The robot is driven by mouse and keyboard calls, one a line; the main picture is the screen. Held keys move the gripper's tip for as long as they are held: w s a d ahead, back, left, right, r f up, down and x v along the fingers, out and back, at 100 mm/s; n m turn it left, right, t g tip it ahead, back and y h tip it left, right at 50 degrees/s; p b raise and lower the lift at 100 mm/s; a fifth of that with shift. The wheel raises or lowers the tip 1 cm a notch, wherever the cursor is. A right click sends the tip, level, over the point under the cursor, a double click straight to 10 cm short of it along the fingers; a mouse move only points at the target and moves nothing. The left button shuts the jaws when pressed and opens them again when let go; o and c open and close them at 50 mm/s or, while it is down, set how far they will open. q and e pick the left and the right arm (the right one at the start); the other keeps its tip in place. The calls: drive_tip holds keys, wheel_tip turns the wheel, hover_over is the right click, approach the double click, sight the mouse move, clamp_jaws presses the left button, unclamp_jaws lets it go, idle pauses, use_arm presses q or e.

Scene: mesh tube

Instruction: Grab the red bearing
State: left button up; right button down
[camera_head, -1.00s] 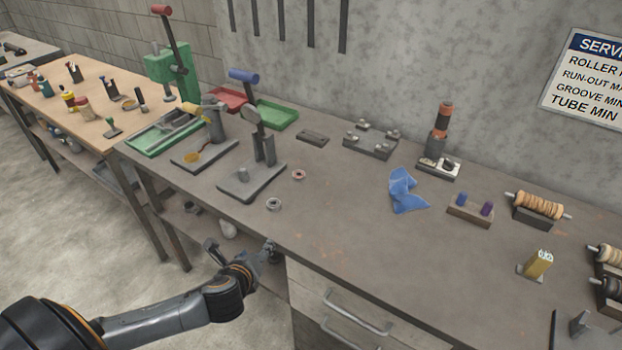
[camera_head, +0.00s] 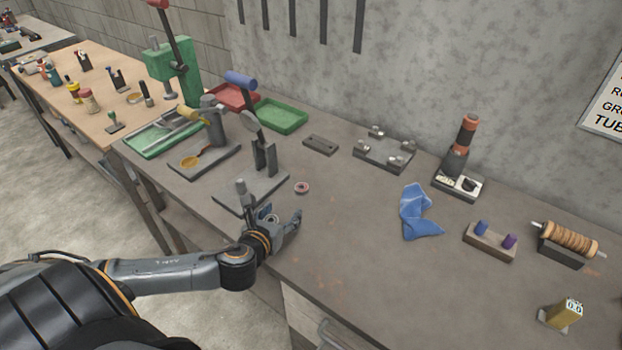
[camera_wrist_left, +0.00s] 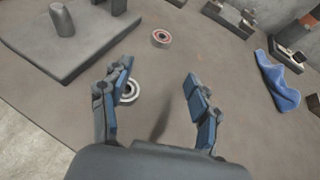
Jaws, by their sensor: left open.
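The red bearing (camera_head: 302,188) is a small ring with a reddish face, lying flat on the grey bench just right of the press base. It also shows in the left wrist view (camera_wrist_left: 161,38), beyond the fingertips and roughly between them. My left gripper (camera_head: 281,215) is open and empty, low over the bench near its front edge, short of the red bearing. In the left wrist view its two fingers (camera_wrist_left: 158,82) are spread apart. A plain grey bearing (camera_wrist_left: 128,91) lies beside the left finger, partly hidden by it; I cannot tell whether they touch. My right gripper is not in view.
The lever press base (camera_head: 240,193) with its upright peg stands left of the red bearing. A blue cloth (camera_head: 417,213) lies to the right. Green (camera_head: 281,115) and red trays sit behind. The bench between the red bearing and the cloth is clear.

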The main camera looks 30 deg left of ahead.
use_arm(q)
drive_tip(key=shift+w+a+f, duration=0.1)
drive_tip(key=shift+w+a, duration=0.05)
drive_tip(key=shift+w, duration=0.45)
drive_tip(key=shift+w+a+f, duration=0.1)
drive_tip(key=shift+w+a, duration=0.05)
drive_tip(key=shift+w, duration=0.4)
approach(303, 186)
drive_tip(key=shift+w+a+f+p, duration=0.2)
drive_tip(key=shift+w+f+p, duration=0.15)
drive_tip(key=shift+w, duration=0.2)
drive_tip(key=shift+w+f, duration=0.1)
drive_tip(key=shift+w, duration=0.1)
drive_tip(key=shift+w+a+f, duration=0.1)
drive_tip(key=shift+w+a, duration=0.1)
drive_tip(key=shift+w, duration=0.2)
drive_tip(key=x, duration=0.4)
drive_tip(key=shift+w+p, duration=0.15)
drive_tip(key=shift+p, duration=0.25)
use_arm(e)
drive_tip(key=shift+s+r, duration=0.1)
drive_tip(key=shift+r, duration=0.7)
use_arm(q)
drive_tip(key=shift+c, duration=0.9)
drive_tip(key=c, duration=1.1)
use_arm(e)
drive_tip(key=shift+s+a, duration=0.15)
